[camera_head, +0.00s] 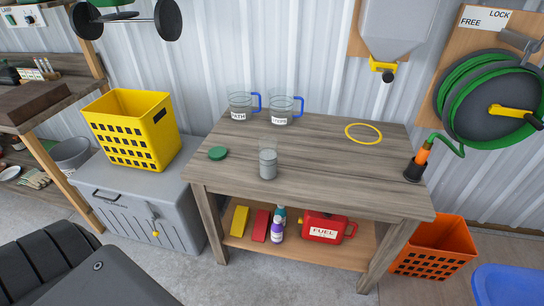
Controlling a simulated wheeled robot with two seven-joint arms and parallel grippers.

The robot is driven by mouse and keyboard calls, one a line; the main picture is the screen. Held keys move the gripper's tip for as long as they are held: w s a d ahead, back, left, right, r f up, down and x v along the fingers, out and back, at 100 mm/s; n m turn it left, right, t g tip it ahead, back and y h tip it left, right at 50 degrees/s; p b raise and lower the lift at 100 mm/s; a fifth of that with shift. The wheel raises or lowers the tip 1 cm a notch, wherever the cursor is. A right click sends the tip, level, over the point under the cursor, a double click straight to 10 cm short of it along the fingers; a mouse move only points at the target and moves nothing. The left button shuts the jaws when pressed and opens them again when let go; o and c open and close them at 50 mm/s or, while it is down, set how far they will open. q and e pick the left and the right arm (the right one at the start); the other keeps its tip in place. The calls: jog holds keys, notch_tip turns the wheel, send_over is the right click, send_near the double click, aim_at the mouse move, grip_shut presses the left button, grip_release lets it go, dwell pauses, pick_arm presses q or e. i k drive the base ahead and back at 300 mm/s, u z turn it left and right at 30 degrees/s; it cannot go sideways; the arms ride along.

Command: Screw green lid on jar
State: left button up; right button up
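A small green lid (217,153) lies flat on the wooden table (330,170), near its left end. A clear glass jar (268,163) with greyish contents in its lower part stands upright near the table's front edge, to the right of the lid. The jar's top looks open, and the lid is apart from it. Neither of my grippers shows in the head view.
Two glass mugs (240,106) (285,110) with blue handles stand at the back of the table. A yellow ring (363,133) lies at right, near a black holder (415,168) with an orange nozzle. A yellow crate (131,130) stands left on a grey chest (150,205).

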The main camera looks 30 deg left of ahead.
aim_at(267, 145)
jog(key=u, duration=0.05)
jog(key=i, duration=1.1)
jog(key=u, duration=1.6)
